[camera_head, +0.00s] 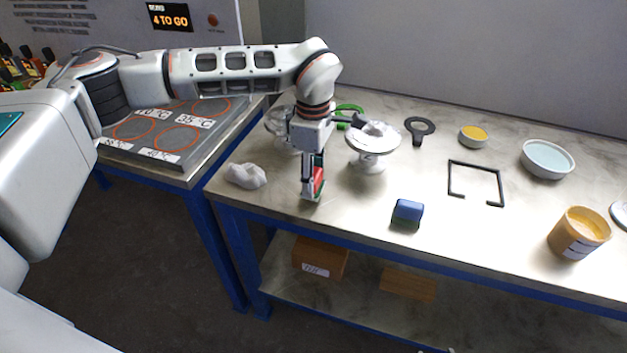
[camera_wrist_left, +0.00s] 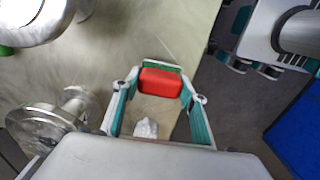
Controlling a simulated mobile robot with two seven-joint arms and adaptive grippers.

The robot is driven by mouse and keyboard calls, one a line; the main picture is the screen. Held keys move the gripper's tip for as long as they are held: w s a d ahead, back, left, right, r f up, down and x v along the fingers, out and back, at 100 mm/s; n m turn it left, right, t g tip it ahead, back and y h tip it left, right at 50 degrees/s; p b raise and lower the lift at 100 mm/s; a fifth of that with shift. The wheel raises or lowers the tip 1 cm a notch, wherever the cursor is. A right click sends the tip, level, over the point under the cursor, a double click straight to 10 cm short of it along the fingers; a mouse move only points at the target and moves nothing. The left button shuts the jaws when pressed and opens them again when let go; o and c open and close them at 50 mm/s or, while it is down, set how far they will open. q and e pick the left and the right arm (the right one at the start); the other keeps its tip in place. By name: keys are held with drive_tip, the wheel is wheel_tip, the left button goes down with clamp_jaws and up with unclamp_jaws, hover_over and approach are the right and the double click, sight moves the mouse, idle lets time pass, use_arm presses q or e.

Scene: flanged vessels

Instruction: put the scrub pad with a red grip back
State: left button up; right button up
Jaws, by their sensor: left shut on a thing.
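My left gripper (camera_head: 313,193) is shut on the scrub pad with a red grip (camera_head: 320,179), near the table's front edge. In the left wrist view the red grip (camera_wrist_left: 160,82) sits between the fingertips (camera_wrist_left: 158,88), with the green pad showing along its far side. I cannot tell whether the pad touches the table. A black open-cornered outline (camera_head: 475,162) lies on the table to the right, empty inside. A second pad with a blue grip (camera_head: 408,211) lies near the front edge, between my gripper and the outline.
A flanged vessel (camera_head: 371,158) stands just right of my left gripper. A crumpled white lump (camera_head: 246,175) lies left of it. A hotplate (camera_head: 170,130) is at left.

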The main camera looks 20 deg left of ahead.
use_arm(q)
drive_tip(key=shift+f, duration=0.75)
drive_tip(key=shift+f, duration=0.2)
drive_tip(key=o, duration=1.1)
drive_tip(key=shift+c, duration=0.2)
drive_tip(key=shift+r, duration=0.1)
drive_tip(key=shift+r, duration=0.25)
wheel_tip(320, 180, up, 12)
drive_tip(key=shift+f, duration=0.1)
